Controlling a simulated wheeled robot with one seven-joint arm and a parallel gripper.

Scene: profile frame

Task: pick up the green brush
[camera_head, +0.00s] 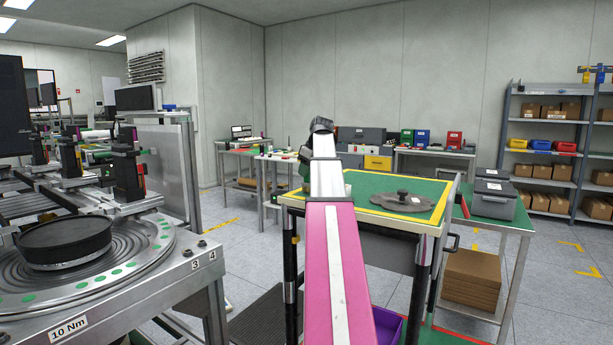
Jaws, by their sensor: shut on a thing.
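My arm reaches forward over a work table with a green top and yellow border (415,187). My gripper (304,156) is small and dark, left of my arm's far end, and partly hidden by it. It is shut on a small green thing (304,171), which looks like the green brush. Its bristles and full shape cannot be made out. It is at the left far part of the table; whether it touches the top cannot be told.
A flat grey part with a black knob (402,199) lies on the table's right side. A grey case (493,198) stands on a side table to the right. A turntable machine (90,255) fills the left. Shelves (545,150) stand at the back right.

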